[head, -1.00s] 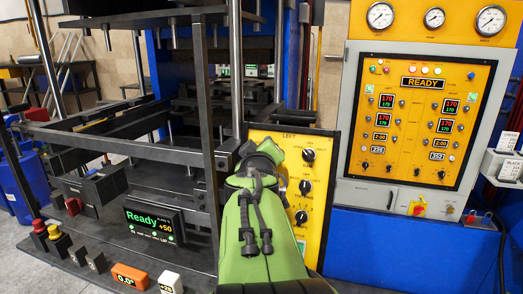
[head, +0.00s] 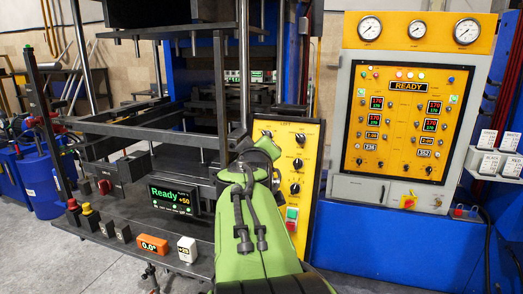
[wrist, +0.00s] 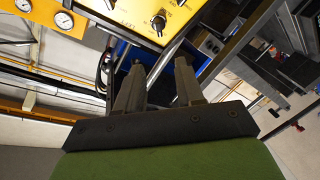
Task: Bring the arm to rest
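My green arm (head: 252,225) reaches forward from the bottom middle of the head view, with its far end in front of the yellow LEFT control panel (head: 289,170). In the wrist view, my gripper (wrist: 159,63) has its two dark fingers apart, with nothing between them. The fingers point toward the yellow panel (wrist: 135,15), which shows a black knob (wrist: 158,24) above them. The gripper appears clear of the panel, though the exact gap cannot be told. The head view does not show the fingers clearly.
The dark press frame (head: 150,130) stands at the left, with a Ready display (head: 175,198) and small button boxes. A yellow cabinet panel (head: 411,115) reading READY is at the right, above a blue base (head: 390,245). Blue drums (head: 35,180) stand far left. Grey floor shows lower left.

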